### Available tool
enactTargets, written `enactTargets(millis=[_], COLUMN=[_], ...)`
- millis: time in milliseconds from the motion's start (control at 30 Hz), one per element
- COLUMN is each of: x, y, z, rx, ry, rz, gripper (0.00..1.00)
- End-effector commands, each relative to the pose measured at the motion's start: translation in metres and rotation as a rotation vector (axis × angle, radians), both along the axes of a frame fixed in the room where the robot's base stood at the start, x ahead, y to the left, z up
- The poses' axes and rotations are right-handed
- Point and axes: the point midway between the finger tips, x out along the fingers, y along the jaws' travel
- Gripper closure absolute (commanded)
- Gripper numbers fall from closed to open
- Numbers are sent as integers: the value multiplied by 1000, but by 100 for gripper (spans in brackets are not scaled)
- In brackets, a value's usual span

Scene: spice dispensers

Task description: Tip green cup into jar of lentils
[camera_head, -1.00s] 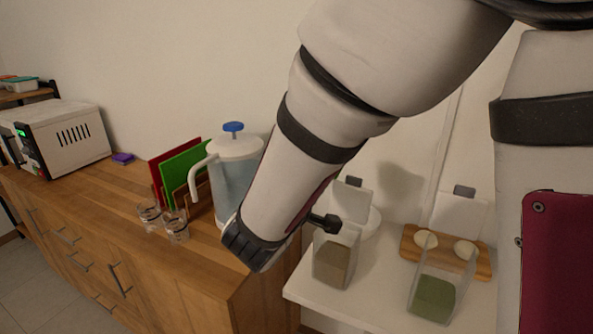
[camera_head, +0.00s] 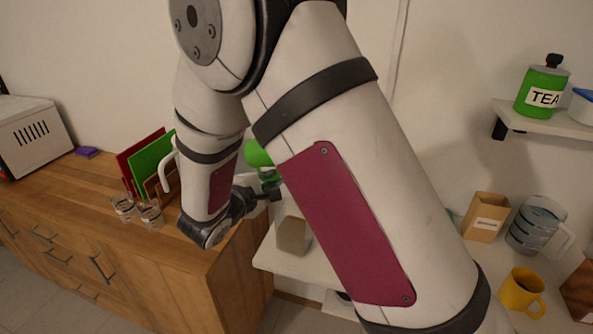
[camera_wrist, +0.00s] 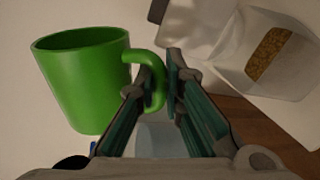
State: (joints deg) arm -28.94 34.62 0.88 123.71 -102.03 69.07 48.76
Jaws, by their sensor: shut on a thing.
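A green cup (camera_head: 258,153) is partly hidden behind my arm in the head view. In the wrist view the green cup (camera_wrist: 82,80) is large at the left, its rim toward the top. My gripper (camera_wrist: 166,78) is shut on the cup's handle; the gripper also shows in the head view (camera_head: 270,182), below the cup. The inside of the cup is not visible. A clear jar (camera_head: 293,236) with brownish contents stands on the white shelf below and right of the gripper. A clear container with brown grains (camera_wrist: 268,54) shows at the upper right of the wrist view.
My arm covers the middle of the head view and part of the white shelf (camera_head: 285,262). Two glasses (camera_head: 138,210) and cutting boards (camera_head: 150,158) stand on the wooden cabinet at left. A yellow mug (camera_head: 522,292), carton (camera_head: 486,217) and pitcher (camera_head: 537,225) stand at right.

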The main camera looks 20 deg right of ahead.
Motion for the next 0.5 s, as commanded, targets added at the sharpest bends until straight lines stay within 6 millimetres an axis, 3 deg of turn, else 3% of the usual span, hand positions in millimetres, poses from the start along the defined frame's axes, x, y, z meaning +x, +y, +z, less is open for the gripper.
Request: enactTargets(millis=[500], x=[-8], y=[-12], z=[-9], rx=[-405], ry=[298], rz=[-15], gripper=[100])
